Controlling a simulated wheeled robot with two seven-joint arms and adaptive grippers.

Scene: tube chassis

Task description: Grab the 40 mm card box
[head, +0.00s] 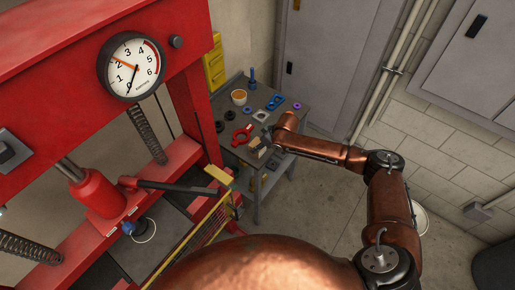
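My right arm reaches in from the right over a small grey table (222,102). My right gripper (262,143) is at the front part of the tabletop, small and partly hidden by its own arm. A small tan, card-coloured piece (254,153) is right at the gripper; it may be the 40 mm card box, but its size cannot be read. I cannot tell whether the fingers are around it or only beside it. My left gripper is not in view.
On the table are a red ring-shaped part (242,134), a cup with orange contents (239,97), a blue part (275,102) and a purple ring (296,106). A red press with a gauge (132,67) and a yellow guard (208,222) stand left. Grey cabinets (338,55) are behind.

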